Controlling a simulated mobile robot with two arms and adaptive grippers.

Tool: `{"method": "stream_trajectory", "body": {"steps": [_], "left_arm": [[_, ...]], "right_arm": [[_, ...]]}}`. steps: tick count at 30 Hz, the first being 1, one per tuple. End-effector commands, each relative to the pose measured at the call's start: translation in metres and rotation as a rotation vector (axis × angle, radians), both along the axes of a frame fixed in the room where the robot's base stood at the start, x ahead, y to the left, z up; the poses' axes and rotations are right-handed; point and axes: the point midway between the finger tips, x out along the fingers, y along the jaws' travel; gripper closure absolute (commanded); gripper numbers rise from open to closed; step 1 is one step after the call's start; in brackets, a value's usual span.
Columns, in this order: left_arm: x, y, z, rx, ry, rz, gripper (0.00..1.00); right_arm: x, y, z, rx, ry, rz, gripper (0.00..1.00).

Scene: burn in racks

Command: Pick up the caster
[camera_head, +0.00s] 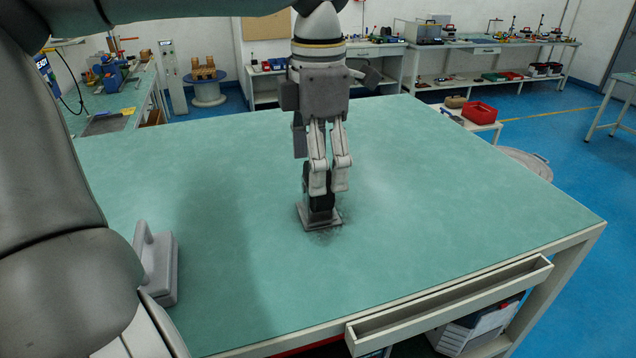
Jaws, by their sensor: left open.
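The caster (320,217) stands on the green tabletop near its middle, with its grey square plate down on the table and its black wheel part up. My left gripper (329,188) points down over it from above. Its two fingers are open and sit in front of and around the top of the black part. The fingers cover much of the wheel, and I cannot tell if they touch it. My right gripper is not in view.
The green table (420,200) is mostly clear around the caster. A grey block with a handle (163,270) stands at the left, partly hidden by my arm. A red bin (480,112) stands beyond the table.

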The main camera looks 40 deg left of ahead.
Motion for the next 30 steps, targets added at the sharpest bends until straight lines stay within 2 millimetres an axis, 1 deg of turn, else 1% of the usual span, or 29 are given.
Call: {"method": "stream_trajectory", "body": {"steps": [4, 7, 9, 12, 15, 20, 23, 30], "left_arm": [[0.0, 0.002, -0.013, -0.001, 0.005, 0.0, 0.21], [0.001, 0.003, -0.027, -0.002, 0.006, -0.001, 0.21], [0.002, 0.003, -0.039, -0.001, 0.005, 0.0, 0.21], [0.002, 0.003, -0.049, -0.001, 0.002, 0.0, 0.21], [0.003, 0.003, -0.053, 0.0, 0.0, 0.0, 0.21], [0.003, 0.003, -0.053, 0.001, -0.001, 0.001, 0.21], [0.003, 0.003, -0.053, -0.001, -0.001, 0.001, 0.33], [0.003, 0.003, -0.053, 0.0, 0.0, 0.001, 0.64]], "right_arm": [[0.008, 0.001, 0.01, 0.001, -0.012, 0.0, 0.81], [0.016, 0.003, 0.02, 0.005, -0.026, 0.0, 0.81], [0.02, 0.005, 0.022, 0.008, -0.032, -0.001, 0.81], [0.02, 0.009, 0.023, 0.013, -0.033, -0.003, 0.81], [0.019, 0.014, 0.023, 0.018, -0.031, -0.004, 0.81], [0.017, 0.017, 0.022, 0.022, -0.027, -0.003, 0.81], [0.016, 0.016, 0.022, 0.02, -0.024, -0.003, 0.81], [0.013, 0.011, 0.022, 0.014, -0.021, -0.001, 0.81]]}}
